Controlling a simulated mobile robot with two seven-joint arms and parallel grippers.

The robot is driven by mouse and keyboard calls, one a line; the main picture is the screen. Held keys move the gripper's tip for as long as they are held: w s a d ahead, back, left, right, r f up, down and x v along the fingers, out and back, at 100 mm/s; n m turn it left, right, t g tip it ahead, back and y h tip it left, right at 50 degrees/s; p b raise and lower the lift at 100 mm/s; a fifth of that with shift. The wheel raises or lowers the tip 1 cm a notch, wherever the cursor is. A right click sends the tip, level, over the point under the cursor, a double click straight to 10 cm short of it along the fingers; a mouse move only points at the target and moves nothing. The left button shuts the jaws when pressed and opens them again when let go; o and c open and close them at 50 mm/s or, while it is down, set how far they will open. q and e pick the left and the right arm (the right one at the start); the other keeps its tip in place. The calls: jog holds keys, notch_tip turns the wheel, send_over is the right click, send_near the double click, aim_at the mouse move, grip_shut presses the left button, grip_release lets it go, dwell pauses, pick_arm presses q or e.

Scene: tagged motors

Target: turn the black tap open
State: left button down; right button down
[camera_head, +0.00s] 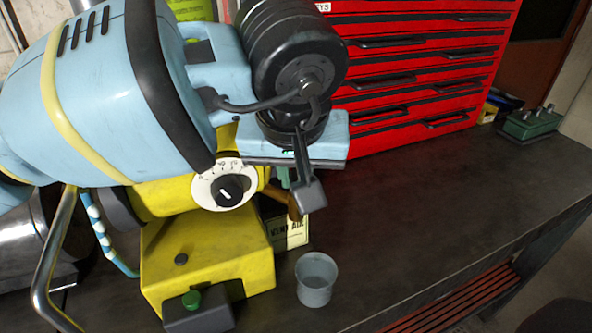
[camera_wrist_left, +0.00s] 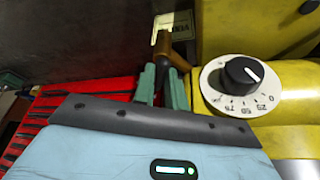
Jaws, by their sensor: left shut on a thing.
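The tap shows in the left wrist view as a brown body (camera_wrist_left: 182,32) with a black handle (camera_wrist_left: 173,60) pointing toward my gripper. My left gripper (camera_wrist_left: 163,78) has its green fingers on either side of the black handle and is shut on it. In the head view the left gripper (camera_head: 284,178) is mostly hidden by my own wrist. A brown piece of the tap (camera_head: 291,206) shows below it, beside the yellow machine (camera_head: 205,255); the black handle is hidden there. My right gripper is in neither view.
A sign (camera_head: 297,234) stands behind the tap. A grey cup (camera_head: 316,280) stands on the dark bench (camera_head: 430,210). A red tool cabinet (camera_head: 420,60) stands behind.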

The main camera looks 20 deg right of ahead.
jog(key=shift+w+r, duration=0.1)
pick_arm(q)
jog(key=shift+d+r+n+y+p, duration=0.15)
jog(key=shift+n+y+p, duration=0.5)
jog(key=shift+n, duration=0.55)
jog(key=shift+n+p, duration=0.5)
jog(key=shift+n, duration=0.2)
jog(key=shift+n+y+p, duration=0.55)
jog(key=shift+n, duration=0.45)
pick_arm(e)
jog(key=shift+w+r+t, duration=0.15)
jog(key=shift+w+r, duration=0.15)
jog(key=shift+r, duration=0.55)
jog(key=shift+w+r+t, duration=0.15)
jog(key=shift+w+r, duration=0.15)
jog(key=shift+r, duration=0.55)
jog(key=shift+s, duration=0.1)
pick_arm(q)
jog(key=c, duration=1.4)
grip_release()
jog(key=shift+c, duration=0.2)
